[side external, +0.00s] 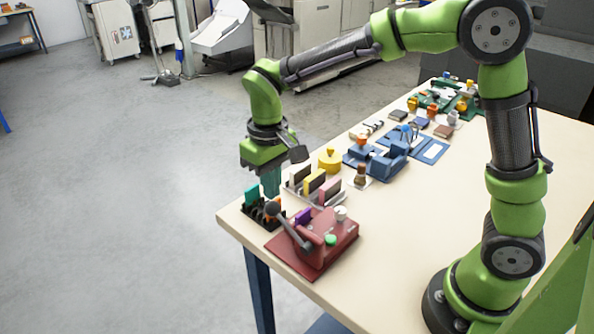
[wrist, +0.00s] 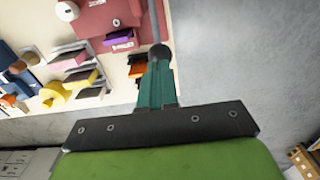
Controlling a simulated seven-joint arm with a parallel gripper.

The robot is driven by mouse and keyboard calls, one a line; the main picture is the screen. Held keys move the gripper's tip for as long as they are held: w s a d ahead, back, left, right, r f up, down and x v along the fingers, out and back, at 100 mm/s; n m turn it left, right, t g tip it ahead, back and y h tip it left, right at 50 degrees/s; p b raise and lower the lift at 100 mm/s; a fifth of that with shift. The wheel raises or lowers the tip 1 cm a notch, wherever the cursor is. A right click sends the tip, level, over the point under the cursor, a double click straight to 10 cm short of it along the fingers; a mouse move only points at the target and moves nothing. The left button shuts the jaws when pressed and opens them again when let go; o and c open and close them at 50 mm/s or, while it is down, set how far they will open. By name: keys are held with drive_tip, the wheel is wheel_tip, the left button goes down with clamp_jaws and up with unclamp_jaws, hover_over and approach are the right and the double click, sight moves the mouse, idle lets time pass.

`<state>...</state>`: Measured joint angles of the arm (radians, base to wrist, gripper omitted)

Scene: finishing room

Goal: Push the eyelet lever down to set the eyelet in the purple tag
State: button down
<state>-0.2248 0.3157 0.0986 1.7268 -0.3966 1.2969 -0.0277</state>
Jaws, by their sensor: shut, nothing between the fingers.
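The red eyelet press (side external: 330,245) stands at the table's near left corner. Its lever slants up to a dark ball knob (side external: 272,210). The purple tag (side external: 303,215) sits at the press; it also shows in the wrist view (wrist: 118,39). My gripper (side external: 271,194) has teal fingers, shut and empty, pointing down just above the knob in the side view. In the wrist view the fingertips (wrist: 157,68) overlap the knob (wrist: 160,52), and the grey lever rod (wrist: 155,22) runs away from it. I cannot tell whether fingers and knob touch. The lever looks raised.
A black rack (side external: 254,214) with teal and orange pieces lies beside the press, near the table edge. A white holder (side external: 298,186) with coloured cards and a yellow round object (side external: 329,160) stand behind. Blue devices (side external: 386,160) sit farther back.

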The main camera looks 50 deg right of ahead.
sight(271, 215)
drive_tip(key=shift+f, duration=0.2)
idle(0.5)
drive_tip(key=shift+f, duration=0.8)
drive_tip(key=shift+w+f, duration=0.15)
drive_tip(key=shift+f, duration=0.8)
drive_tip(key=shift+w+f, duration=0.15)
drive_tip(key=shift+f, duration=2.1)
drive_tip(key=shift+s+r, duration=0.15)
drive_tip(key=shift+r, duration=2.25)
drive_tip(key=shift+s+r, duration=0.1)
drive_tip(key=shift+r, duration=2.25)
